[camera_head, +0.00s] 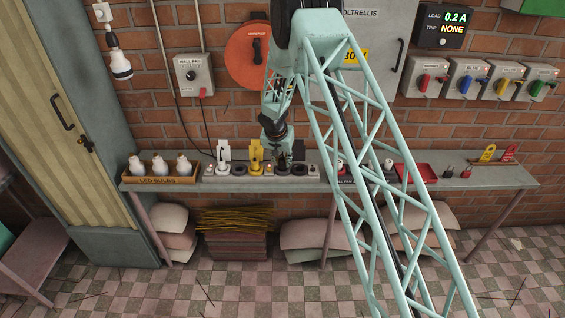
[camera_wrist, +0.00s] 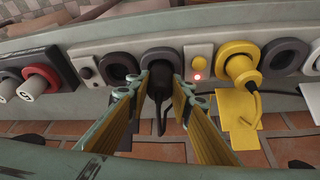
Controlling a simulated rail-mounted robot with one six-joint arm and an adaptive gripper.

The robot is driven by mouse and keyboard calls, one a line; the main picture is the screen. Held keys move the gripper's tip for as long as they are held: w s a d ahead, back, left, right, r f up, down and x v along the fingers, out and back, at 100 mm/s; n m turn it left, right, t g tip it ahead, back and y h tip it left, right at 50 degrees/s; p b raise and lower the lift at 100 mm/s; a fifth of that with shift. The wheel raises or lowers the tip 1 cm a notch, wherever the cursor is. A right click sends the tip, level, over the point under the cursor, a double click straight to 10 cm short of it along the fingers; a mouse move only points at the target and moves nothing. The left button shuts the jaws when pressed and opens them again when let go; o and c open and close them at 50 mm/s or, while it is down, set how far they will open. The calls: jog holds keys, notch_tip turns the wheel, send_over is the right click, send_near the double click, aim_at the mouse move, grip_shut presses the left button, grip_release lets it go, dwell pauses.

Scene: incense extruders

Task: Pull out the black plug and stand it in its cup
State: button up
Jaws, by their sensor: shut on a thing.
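The black plug (camera_wrist: 160,72) sits in a round socket of the grey power strip (camera_wrist: 128,42) in the wrist view, its cord hanging toward the wall. My gripper (camera_wrist: 158,92) is shut on the black plug, one finger on each side. In the head view my gripper (camera_head: 284,157) is low over the right part of the strip (camera_head: 243,174), and the plug is hard to make out there. I cannot tell which thing is the plug's cup; small dark items (camera_head: 449,171) stand on the right of the shelf.
A yellow plug (camera_wrist: 239,64) sits in the same strip, beside a switch with a lit red lamp (camera_wrist: 197,75). Empty round sockets (camera_wrist: 286,55) flank the plugs. A box of bulbs (camera_head: 160,180) is at left, a red tray (camera_head: 417,171) at right. A brick wall stands close behind.

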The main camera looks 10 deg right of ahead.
jog(key=shift+f+b, duration=0.45)
jog(key=shift+b, duration=0.25)
dwell(0.5)
jog(key=o, duration=0.9)
jog(key=shift+r, duration=0.2)
jog(key=v, duration=1.1)
jog(key=shift+s+r, duration=0.2)
jog(key=shift+r, duration=0.1)
jog(key=shift+a, duration=0.1)
